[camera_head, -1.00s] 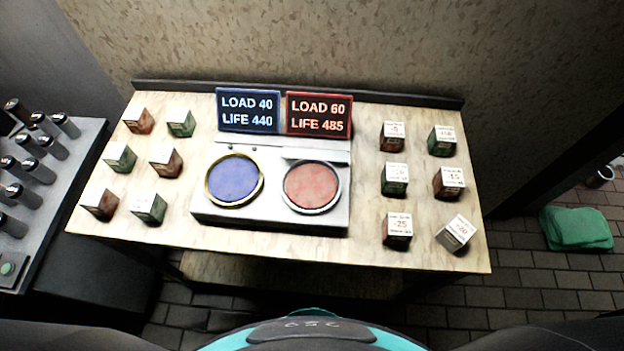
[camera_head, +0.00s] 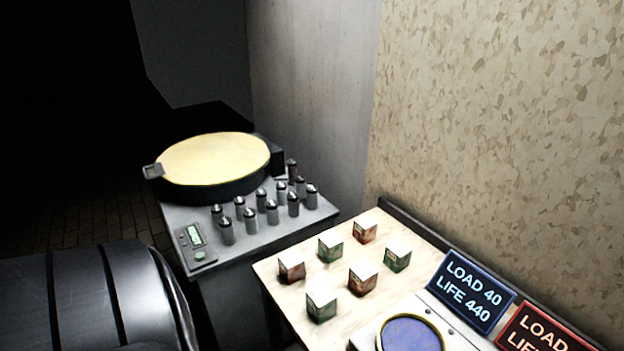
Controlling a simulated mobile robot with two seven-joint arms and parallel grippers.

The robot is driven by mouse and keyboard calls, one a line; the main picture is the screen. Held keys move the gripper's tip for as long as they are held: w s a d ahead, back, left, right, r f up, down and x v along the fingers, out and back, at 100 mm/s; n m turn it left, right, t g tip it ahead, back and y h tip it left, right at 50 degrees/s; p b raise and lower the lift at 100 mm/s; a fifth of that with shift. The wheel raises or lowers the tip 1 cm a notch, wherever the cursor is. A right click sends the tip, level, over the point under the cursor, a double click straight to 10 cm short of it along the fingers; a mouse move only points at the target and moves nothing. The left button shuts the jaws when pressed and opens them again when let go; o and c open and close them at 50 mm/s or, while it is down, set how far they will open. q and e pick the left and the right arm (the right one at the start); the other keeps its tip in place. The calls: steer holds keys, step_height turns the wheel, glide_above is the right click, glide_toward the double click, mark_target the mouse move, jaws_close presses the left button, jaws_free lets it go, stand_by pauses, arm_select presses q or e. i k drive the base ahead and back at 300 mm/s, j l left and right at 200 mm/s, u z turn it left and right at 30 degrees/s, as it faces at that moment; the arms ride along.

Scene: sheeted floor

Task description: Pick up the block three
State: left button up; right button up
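Several small white-topped blocks sit on the wooden table (camera_head: 400,230). They show a red block at the back (camera_head: 365,232), a green block at the right (camera_head: 398,259), a green block in the left back (camera_head: 330,249), a red block at the left corner (camera_head: 292,269), a red block in the middle (camera_head: 363,281) and a green block in front (camera_head: 321,307). Their numbers are too small to read, so I cannot tell which is block three. The table's right-hand blocks are outside this view. Neither gripper is in view.
A blue disc (camera_head: 411,335) and the signs "LOAD 40 LIFE 440" (camera_head: 470,291) and a cut-off red one (camera_head: 540,332) stand right of the blocks. A grey side unit (camera_head: 245,243) holds several metal cylinders and a round yellow-topped pan (camera_head: 213,157). A wall bounds the back.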

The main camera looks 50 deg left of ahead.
mark_target(291, 264)
steer(key=u, duration=1.05)
